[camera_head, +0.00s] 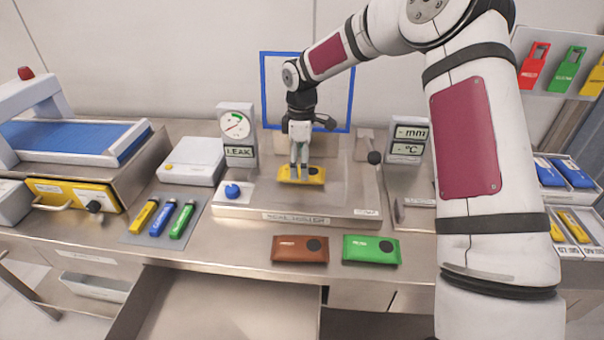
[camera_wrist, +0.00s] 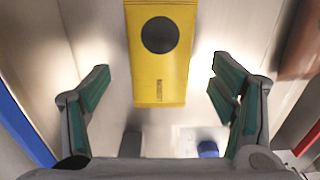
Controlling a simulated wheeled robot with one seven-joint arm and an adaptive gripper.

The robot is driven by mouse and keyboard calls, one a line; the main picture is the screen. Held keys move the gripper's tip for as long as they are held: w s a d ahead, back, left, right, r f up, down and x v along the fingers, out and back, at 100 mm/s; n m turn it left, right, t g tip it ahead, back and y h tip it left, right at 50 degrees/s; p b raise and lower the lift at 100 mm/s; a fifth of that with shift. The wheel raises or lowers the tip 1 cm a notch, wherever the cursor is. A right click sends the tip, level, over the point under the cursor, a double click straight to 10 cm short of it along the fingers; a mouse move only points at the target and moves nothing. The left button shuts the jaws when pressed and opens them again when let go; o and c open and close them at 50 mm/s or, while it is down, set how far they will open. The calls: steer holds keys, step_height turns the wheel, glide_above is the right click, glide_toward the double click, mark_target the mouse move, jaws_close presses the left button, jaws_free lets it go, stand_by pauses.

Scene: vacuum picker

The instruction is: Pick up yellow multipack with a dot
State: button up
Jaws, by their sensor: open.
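The yellow multipack (camera_head: 312,176) with a dark round dot lies flat on the metal sealer plate in the middle of the bench. In the wrist view the yellow multipack (camera_wrist: 160,75) shows its dot toward the top and small print near its lower end. My gripper (camera_head: 300,172) is directly over the pack in the head view, pointing down. In the wrist view my gripper (camera_wrist: 160,82) is open, with one finger on each side of the pack and clear gaps between. It holds nothing. The height of the fingertips over the plate is hard to tell.
A brown pack (camera_head: 290,250) and a green pack (camera_head: 362,250), both with dots, lie along the front of the bench. A leak gauge (camera_head: 236,130) stands left of the plate and a mm/°C display (camera_head: 410,138) right. Three coloured markers (camera_head: 160,219) lie at left.

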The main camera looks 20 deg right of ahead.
steer(key=shift+f, duration=1.05)
steer(key=c, duration=1.5)
